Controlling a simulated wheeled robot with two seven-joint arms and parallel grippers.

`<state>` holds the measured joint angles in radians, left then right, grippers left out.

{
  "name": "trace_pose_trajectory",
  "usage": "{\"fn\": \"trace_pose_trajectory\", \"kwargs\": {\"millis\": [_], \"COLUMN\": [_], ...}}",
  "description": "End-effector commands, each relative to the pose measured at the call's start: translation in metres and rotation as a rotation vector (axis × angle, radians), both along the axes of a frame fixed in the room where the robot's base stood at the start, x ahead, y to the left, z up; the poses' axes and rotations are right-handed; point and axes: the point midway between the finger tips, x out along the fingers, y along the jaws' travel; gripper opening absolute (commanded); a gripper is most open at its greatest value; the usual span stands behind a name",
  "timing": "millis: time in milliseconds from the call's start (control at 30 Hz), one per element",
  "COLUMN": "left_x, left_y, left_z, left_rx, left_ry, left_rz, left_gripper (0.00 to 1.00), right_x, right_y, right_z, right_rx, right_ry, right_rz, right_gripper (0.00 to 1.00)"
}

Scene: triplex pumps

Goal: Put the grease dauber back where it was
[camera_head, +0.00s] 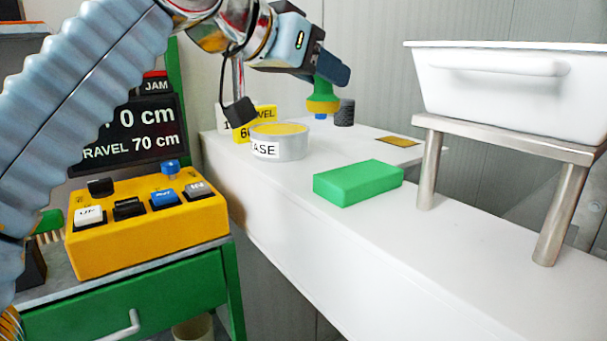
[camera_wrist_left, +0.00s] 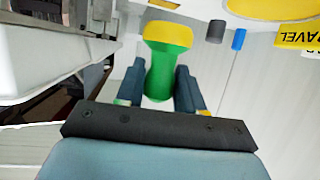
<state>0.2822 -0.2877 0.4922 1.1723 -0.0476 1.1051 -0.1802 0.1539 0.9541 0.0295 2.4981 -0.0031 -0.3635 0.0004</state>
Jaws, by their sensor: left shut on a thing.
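The grease dauber (camera_head: 323,98), with a green handle and a yellow head, hangs head down from my left gripper (camera_head: 326,72). In the left wrist view the dauber (camera_wrist_left: 168,62) sits between the two fingers (camera_wrist_left: 158,92), which are shut on its green handle. It is above the white bench top, right of and behind the grease tin (camera_head: 280,147), a round grey tin with yellow content and a label partly reading "ASE". Whether the head touches anything is hard to tell. My right gripper is out of view.
A dark ribbed cylinder (camera_head: 345,113) and a small blue cylinder (camera_wrist_left: 238,39) stand near the dauber. A flat yellow-brown square (camera_head: 399,141) lies to the right. A green block (camera_head: 358,183) lies in front. A white tub (camera_head: 510,90) on a metal stand (camera_head: 427,165) is at right.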

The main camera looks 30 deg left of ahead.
Motion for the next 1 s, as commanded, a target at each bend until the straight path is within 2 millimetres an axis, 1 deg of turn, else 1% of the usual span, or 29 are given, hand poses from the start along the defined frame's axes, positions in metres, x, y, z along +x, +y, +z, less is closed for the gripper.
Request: {"fn": "trace_pose_trajectory", "kwargs": {"millis": [33, 100, 267, 400, 500, 567, 767, 933, 967, 1000], "left_x": [-0.001, -0.001, -0.001, -0.001, -0.001, 0.0, 0.0, 0.0, 0.0, 0.0], "left_y": [0.001, 0.0, 0.0, 0.0, 0.0, 0.0, 0.0, 0.0, 0.0, 0.0], "left_z": [-0.018, -0.03, -0.047, -0.071, -0.083, -0.085, -0.084, -0.09, -0.088, -0.088], "left_rx": [0.0, 0.001, 0.001, 0.001, 0.0, 0.0, 0.0, 0.0, 0.0, 0.0], "left_ry": [0.001, 0.0, -0.001, 0.001, -0.001, -0.001, -0.002, -0.002, -0.001, -0.001], "left_rz": [0.003, 0.002, 0.0, 0.001, 0.001, 0.001, 0.001, 0.0, 0.001, 0.001], "left_gripper": [0.03, 0.03, 0.03, 0.03, 0.03, 0.03, 0.03, 0.03, 0.42, 0.48], "right_x": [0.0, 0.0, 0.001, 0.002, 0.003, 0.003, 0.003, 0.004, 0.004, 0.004], "right_y": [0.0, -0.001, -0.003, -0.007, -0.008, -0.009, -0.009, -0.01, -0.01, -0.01], "right_z": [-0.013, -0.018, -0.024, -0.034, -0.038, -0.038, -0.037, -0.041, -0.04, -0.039], "right_rx": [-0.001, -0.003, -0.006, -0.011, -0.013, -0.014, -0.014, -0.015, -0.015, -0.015], "right_ry": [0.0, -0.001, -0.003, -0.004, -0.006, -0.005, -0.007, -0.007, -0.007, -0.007], "right_rz": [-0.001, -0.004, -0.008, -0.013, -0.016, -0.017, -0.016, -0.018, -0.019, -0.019], "right_gripper": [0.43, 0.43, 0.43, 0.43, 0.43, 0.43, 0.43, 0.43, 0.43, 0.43]}}
